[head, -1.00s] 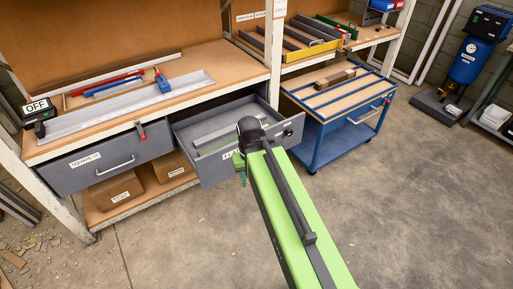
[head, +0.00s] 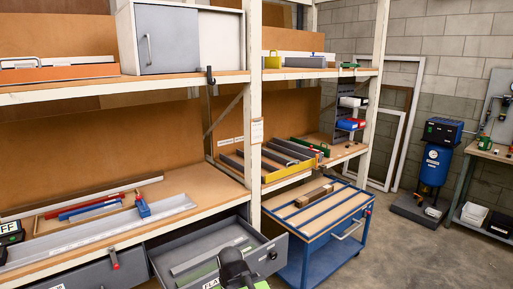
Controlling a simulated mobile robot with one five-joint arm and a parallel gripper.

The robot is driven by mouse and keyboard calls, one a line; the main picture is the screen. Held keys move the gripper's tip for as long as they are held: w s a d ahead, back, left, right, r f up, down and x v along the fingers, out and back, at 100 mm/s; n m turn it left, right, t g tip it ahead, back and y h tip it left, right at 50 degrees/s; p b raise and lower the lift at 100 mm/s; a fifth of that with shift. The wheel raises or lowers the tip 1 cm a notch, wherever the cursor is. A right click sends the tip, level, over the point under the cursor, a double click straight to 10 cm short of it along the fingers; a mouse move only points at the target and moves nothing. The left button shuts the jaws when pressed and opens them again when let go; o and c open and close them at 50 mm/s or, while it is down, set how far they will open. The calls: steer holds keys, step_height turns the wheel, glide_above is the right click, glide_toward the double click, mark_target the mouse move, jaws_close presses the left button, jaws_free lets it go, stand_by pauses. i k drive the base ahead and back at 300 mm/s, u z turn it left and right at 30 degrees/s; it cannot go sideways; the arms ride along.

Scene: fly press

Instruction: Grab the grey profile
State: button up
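Several long grey profiles (head: 287,150) lie side by side in a yellow-fronted tray (head: 290,173) on the right-hand bench. A pale grey strip (head: 198,261) lies in the open grey drawer (head: 268,254), and a long grey channel (head: 105,238) lies along the left bench front. I cannot tell which of these is the task's grey profile. The dark end joint of my arm shows at the bottom, in front of the drawer. My gripper's fingers do not show.
A blue trolley (head: 320,254) with a brown block (head: 314,196) on top stands right of the drawer. A white post (head: 256,125) divides the benches. Red and blue tools lie on the left bench.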

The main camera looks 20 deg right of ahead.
mark_target(186, 266)
steer(key=u, duration=0.3)
steer(key=i, duration=1.75)
steer(key=z, duration=0.75)
